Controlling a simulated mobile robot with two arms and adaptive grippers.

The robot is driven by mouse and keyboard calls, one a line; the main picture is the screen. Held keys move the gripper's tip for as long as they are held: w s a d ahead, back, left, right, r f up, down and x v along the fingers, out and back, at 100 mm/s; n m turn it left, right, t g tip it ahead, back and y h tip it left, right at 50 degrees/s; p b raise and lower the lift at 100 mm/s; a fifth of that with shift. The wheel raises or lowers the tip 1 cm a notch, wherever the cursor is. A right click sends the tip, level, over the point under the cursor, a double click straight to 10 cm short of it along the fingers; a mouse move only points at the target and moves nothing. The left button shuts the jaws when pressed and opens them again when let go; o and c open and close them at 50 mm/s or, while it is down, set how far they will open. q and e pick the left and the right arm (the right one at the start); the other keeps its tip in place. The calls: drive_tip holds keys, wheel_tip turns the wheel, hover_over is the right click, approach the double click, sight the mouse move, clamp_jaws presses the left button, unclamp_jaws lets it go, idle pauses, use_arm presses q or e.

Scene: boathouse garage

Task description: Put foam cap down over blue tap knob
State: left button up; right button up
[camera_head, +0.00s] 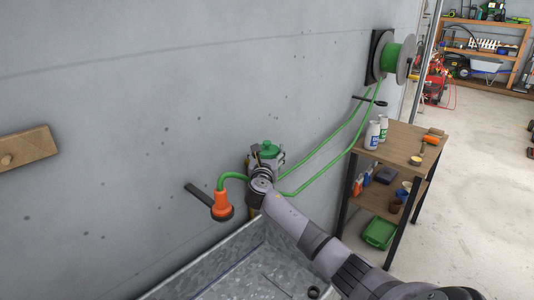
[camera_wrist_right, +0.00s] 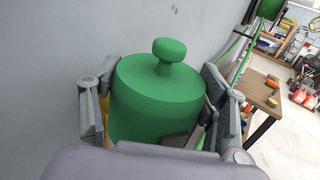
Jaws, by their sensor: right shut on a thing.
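The green foam cap (camera_head: 268,148) is a round cylinder with a small knob on top. It is upright against the grey wall, and it fills the middle of the right wrist view (camera_wrist_right: 157,95). My right gripper (camera_head: 265,160) is shut on the cap, with one finger pad on each side of it in the right wrist view (camera_wrist_right: 152,105). The blue tap knob is not visible; the cap and gripper cover the area below. I cannot tell whether the cap is over the knob. My left gripper is not in view.
A green hose runs from a wall reel (camera_head: 391,57) to near my gripper. An orange hose nozzle (camera_head: 222,206) hangs just left of it. A metal trough (camera_head: 205,267) lies below. A wooden table (camera_head: 405,140) with bottles stands right. A wooden wall peg board (camera_head: 28,147) is far left.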

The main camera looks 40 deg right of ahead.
drive_tip(key=shift+f, duration=0.2)
drive_tip(key=o, duration=1.2)
idle(0.4)
